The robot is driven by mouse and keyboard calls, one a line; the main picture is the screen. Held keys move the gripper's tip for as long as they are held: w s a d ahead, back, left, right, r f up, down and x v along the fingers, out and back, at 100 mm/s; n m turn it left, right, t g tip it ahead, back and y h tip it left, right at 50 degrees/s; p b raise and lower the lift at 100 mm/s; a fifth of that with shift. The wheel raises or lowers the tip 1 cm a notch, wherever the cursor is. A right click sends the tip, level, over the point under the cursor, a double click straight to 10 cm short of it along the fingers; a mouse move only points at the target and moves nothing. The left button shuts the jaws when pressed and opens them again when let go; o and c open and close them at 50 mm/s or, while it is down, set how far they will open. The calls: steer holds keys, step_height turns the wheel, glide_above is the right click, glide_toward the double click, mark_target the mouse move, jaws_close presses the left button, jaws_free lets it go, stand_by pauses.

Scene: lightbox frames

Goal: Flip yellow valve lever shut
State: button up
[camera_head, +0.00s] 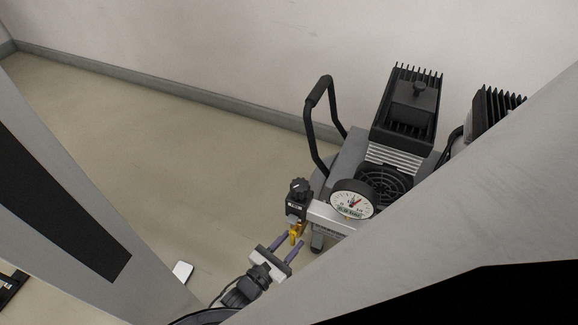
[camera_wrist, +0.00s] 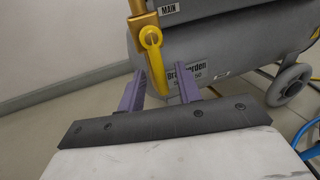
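The yellow valve lever (camera_wrist: 155,62) hangs down from a brass valve (camera_wrist: 143,22) in the wrist view.
The lever belongs to an air compressor with a grey tank (camera_wrist: 225,45), a pressure gauge (camera_head: 352,199), a black regulator knob (camera_head: 300,188) and a black handle (camera_head: 320,92). A wheel (camera_wrist: 289,84) and yellow and blue hoses lie at the right. Open floor (camera_head: 180,150) lies left.

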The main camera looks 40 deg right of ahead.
jaws_close()
